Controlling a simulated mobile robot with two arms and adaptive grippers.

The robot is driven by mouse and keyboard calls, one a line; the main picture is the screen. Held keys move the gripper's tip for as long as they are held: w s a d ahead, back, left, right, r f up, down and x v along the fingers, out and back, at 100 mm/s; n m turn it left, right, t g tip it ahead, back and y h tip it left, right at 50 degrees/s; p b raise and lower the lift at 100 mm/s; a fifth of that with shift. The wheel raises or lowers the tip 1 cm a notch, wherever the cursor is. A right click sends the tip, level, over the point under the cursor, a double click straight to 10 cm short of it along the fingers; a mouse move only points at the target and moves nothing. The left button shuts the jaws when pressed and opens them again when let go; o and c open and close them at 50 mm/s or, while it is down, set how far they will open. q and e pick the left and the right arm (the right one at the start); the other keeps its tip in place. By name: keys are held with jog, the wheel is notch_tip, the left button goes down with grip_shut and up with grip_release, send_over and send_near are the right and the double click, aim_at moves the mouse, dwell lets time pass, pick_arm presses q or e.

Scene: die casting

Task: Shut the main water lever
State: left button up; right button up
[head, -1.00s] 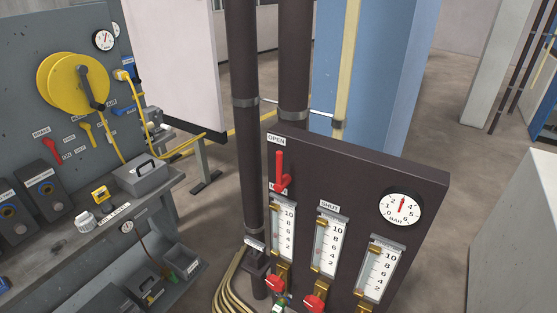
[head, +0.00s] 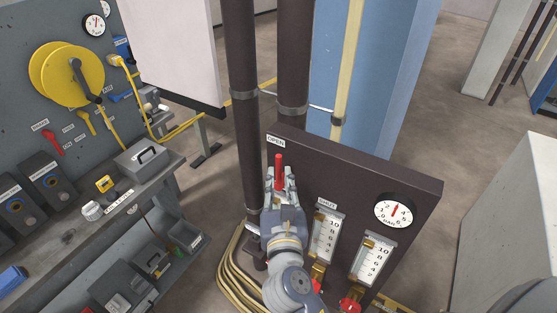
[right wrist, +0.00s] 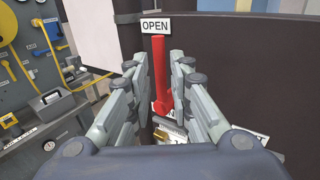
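The red lever (head: 278,168) stands upright on the dark panel (head: 355,165), its tip near the OPEN label (head: 276,139). In the right wrist view the red lever (right wrist: 160,78) rises toward the OPEN label (right wrist: 155,25) and is seen between the fingers. My right gripper (head: 280,180) is at the lever, fingers pointing up the panel. In the wrist view the right gripper (right wrist: 158,75) is open, with a visible gap between each finger and the lever. The lever's base is partly hidden by the gripper. My left gripper is not in view.
Scaled flow meters (head: 325,236) and a round bar gauge (head: 394,211) are on the panel right of my gripper. Dark pipes (head: 241,120) stand close behind and left. Yellow hoses (head: 232,275) lie at lower left. A workbench with a yellow reel (head: 66,75) is farther left.

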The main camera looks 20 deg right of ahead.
aim_at(279, 169)
jog(key=p+x, duration=0.1)
jog(key=x, duration=0.4)
jog(key=shift+w+d, duration=0.1)
grip_shut()
